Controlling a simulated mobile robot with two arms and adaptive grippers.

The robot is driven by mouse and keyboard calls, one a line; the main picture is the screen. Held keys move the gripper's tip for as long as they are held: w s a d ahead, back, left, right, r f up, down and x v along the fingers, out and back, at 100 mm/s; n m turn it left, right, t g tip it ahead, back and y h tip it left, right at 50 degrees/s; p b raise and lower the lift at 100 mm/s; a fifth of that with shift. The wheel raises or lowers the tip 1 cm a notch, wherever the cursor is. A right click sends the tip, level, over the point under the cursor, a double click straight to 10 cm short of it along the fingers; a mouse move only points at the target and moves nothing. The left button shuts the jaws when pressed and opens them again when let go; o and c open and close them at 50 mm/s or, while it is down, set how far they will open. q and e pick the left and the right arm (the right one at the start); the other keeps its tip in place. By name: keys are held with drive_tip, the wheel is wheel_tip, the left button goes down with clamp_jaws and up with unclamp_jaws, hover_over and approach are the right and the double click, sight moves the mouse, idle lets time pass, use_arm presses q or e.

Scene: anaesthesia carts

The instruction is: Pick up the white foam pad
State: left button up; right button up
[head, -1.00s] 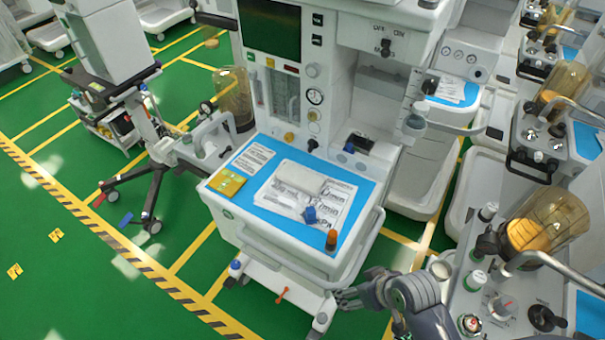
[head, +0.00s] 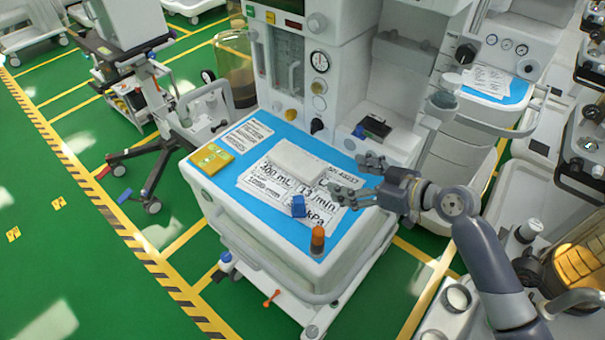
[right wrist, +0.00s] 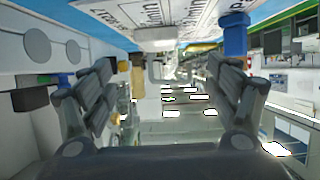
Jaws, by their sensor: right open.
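The white foam pad (head: 297,158) lies flat on printed paper sheets on the blue top of the cart in the head view. My right gripper (head: 350,178) comes in from the right, to the right of the pad and apart from it. Its fingers are spread with nothing between them. In the right wrist view the open fingers of my right gripper (right wrist: 160,85) stand at both sides, with printed sheets along the top edge. My left gripper is not in view.
A blue item (head: 298,206) and an orange-capped bottle (head: 317,239) stand at the cart top's front right. A yellow packet (head: 211,159) lies at its left. The machine's column (head: 308,60) rises behind, and a rail (head: 290,292) runs along the front.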

sight(315, 172)
drive_tip(key=shift+w+f, duration=0.15)
drive_tip(key=shift+f, duration=0.35)
drive_tip(key=shift+w+a, duration=0.1)
drive_tip(key=shift+w, duration=0.1)
drive_tip(key=x, duration=0.5)
drive_tip(key=shift+w+p, duration=0.1)
drive_tip(key=shift+p, duration=0.2)
drive_tip(key=p+x, duration=0.1)
drive_tip(key=x, duration=0.3)
drive_tip(key=shift+a+f+p, duration=0.15)
drive_tip(key=shift+a+p, duration=0.1)
drive_tip(key=shift+p, duration=0.05)
drive_tip(key=shift+w+a+f, duration=0.2)
drive_tip(key=shift+w+a, duration=0.05)
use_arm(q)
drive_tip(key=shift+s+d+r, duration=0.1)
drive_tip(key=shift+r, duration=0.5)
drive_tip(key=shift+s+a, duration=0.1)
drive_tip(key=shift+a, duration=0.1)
use_arm(e)
drive_tip(key=shift+s+d+f, duration=0.1)
drive_tip(key=shift+s, duration=0.05)
drive_tip(key=c, duration=1)
